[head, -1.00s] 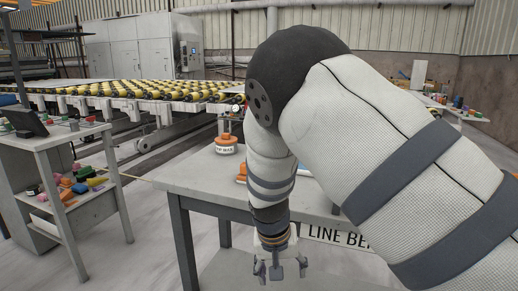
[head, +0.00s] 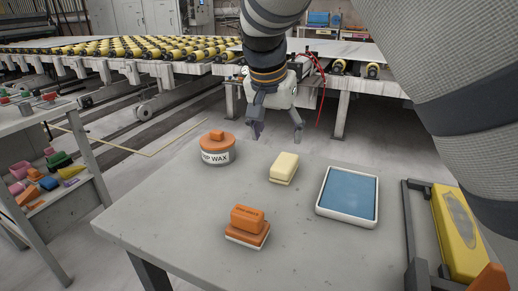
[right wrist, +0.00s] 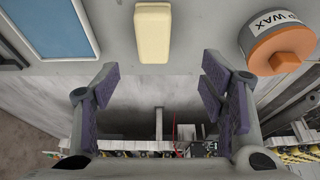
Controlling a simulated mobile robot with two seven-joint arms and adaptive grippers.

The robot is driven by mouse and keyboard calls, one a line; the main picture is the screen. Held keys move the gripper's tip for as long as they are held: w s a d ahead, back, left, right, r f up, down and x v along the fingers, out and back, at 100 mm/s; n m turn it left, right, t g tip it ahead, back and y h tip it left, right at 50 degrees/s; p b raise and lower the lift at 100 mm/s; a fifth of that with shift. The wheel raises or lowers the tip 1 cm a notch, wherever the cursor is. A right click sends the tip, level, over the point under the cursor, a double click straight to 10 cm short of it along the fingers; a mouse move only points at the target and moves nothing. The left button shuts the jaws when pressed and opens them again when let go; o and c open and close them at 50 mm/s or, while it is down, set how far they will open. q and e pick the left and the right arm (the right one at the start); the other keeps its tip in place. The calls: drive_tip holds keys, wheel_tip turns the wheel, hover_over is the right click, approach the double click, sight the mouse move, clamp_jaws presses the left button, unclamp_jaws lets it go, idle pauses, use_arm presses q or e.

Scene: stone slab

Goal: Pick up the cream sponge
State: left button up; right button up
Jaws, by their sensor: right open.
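The cream sponge (head: 284,168) lies on the grey table (head: 180,219), between the wax tin and the blue tray. It also shows in the right wrist view (right wrist: 153,32), at the top middle, beyond the fingertips. My right gripper (head: 277,133) is open and empty, above the table's far edge and behind the sponge, apart from it. In the right wrist view its two purple-padded fingers (right wrist: 158,80) stand wide apart with nothing between them. My left gripper is not in view.
An orange-lidded wax tin (head: 217,149) stands left of the sponge. A white tray with a blue inside (head: 347,193) is to the right. An orange block with a pale base (head: 247,225) sits nearer. A yellow item in a dark frame (head: 456,230) is at the right edge.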

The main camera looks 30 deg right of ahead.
sight(285, 161)
drive_tip(key=x, duration=0.7)
drive_tip(key=s+x, duration=0.1)
drive_tip(key=x, duration=0.2)
drive_tip(key=shift+d+f, duration=0.25)
drive_tip(key=shift+d, duration=0.05)
drive_tip(key=shift+w+d+f, duration=0.2)
drive_tip(key=shift+w+f, duration=0.05)
drive_tip(key=shift+f, duration=0.15)
drive_tip(key=c, duration=1)
